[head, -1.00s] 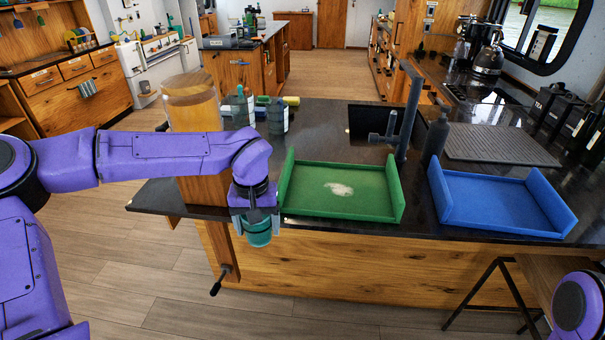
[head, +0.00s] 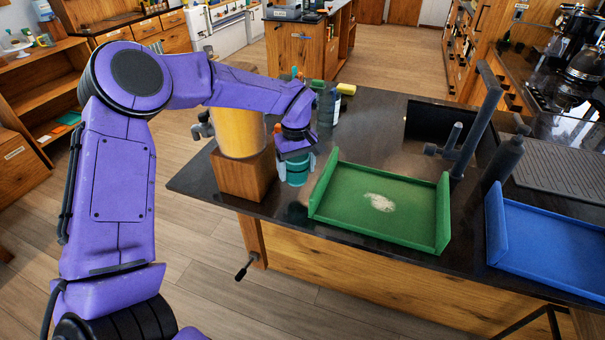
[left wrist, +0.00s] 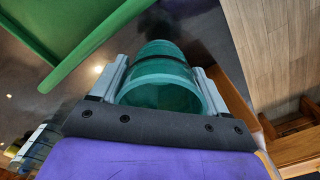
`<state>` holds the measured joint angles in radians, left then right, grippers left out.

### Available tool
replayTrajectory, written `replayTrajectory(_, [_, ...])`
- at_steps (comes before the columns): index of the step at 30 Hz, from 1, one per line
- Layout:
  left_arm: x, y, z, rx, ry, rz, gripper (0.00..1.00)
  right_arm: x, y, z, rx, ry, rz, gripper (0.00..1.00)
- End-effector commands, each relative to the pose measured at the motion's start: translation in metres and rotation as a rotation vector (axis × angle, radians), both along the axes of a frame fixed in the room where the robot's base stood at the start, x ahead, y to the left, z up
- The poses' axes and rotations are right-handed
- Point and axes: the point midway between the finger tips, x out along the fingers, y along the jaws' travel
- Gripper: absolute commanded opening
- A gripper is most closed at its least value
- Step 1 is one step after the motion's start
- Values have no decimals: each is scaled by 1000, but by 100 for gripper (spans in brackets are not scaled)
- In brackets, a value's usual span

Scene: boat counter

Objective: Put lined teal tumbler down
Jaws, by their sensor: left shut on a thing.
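The lined teal tumbler (head: 297,171) is between the fingers of my left gripper (head: 296,168), which is shut on it. In the head view it is upright over the dark counter, between the wooden block and the green tray (head: 378,212). I cannot tell whether its base touches the counter. In the left wrist view the teal tumbler (left wrist: 160,80) shows its open rim and a dark band, with a grey finger of my left gripper (left wrist: 158,85) on each side. My right gripper is not in view.
A yellow cylinder on a wooden block (head: 243,176) stands close left of the tumbler. Dark bottles (head: 328,105) stand behind it. A blue tray (head: 550,245), a tap (head: 470,135) and a sink are to the right. A strip of bare counter lies in front of the tumbler.

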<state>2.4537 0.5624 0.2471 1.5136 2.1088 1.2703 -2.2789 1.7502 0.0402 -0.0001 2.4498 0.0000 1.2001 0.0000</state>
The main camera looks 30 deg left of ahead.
Motion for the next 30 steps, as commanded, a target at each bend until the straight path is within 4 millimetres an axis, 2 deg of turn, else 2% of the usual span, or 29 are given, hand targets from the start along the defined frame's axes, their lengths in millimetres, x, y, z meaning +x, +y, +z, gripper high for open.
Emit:
replayTrajectory(1, [7,0,-5,4,0,0,35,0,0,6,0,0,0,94])
replayTrajectory(7, [22,1,-26,3,1,1,35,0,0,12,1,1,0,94])
replayTrajectory(12, [22,1,-53,1,0,0,35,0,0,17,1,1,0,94])
replayTrajectory(24, [22,2,-62,0,-2,2,35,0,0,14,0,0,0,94])
replayTrajectory(25, [22,2,-62,0,-1,2,81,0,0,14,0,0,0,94])
replayTrajectory(26, [22,2,-61,0,-1,1,85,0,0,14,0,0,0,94])
replayTrajectory(30, [22,2,-61,0,-1,1,85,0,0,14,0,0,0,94])
